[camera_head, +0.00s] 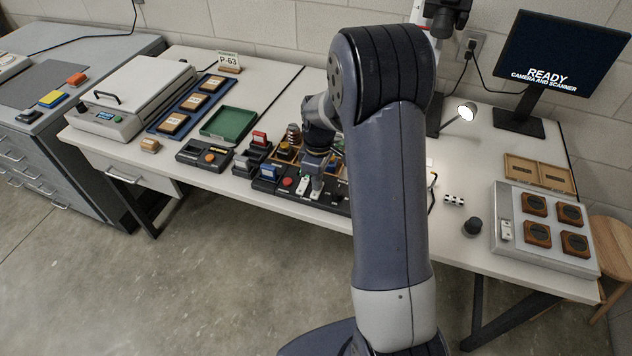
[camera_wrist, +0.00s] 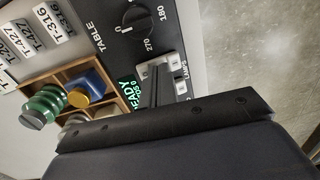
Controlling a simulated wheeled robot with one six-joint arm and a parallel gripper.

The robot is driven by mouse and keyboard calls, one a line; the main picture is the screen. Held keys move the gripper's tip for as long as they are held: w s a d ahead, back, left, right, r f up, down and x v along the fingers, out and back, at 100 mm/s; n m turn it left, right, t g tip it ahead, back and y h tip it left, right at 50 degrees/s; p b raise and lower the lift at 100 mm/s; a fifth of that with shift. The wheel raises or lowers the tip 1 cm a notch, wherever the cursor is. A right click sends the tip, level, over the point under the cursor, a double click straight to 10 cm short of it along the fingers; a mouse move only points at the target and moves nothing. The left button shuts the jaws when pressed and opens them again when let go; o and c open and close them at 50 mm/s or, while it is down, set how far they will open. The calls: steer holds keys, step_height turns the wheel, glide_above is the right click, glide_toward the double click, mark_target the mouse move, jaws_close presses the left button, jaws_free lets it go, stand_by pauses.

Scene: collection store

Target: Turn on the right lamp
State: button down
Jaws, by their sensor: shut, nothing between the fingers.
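A small desk lamp (camera_head: 467,111) with a bright white head stands on the right of the table, in front of the monitor. My arm hides the table to its left, so I cannot see another lamp. My gripper (camera_head: 316,192) is over the dark control panel (camera_head: 266,186) at the table's front edge. In the wrist view, my gripper (camera_wrist: 160,90) is shut and empty, its fingertips at the white lamp switch plate (camera_wrist: 172,66) beside the "LAMPS" label. The fingers partly cover the plate; I cannot tell whether they touch it.
On the panel are a turntable dial (camera_wrist: 138,18) and a green-lit display (camera_wrist: 128,88). A wooden sorter (camera_wrist: 62,82) with coloured pieces lies alongside. A grey box with square dark dials (camera_head: 510,240) is at the right, and a green tray (camera_head: 229,124) at the left.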

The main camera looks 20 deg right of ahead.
steer(key=shift+r, duration=0.1)
step_height(320, 180, up, 14)
steer(key=s+a+p, duration=0.1)
steer(key=p, duration=0.1)
steer(key=shift+s, duration=0.25)
steer(key=shift+f, duration=0.2)
stand_by(0.3)
glide_above(315, 193)
steer(key=w, duration=0.1)
steer(key=f, duration=0.6)
steer(key=d+f, duration=0.1)
steer(key=f, duration=0.3)
steer(key=shift+s+a+f+g+y+b, duration=0.1)
steer(key=shift+a+g+y+b, duration=0.15)
steer(key=shift+b, duration=0.9)
step_height(315, 193, up, 7)
steer(key=shift+w+d+p, duration=0.3)
steer(key=shift+w+p, duration=0.05)
steer(key=shift+f, duration=0.15)
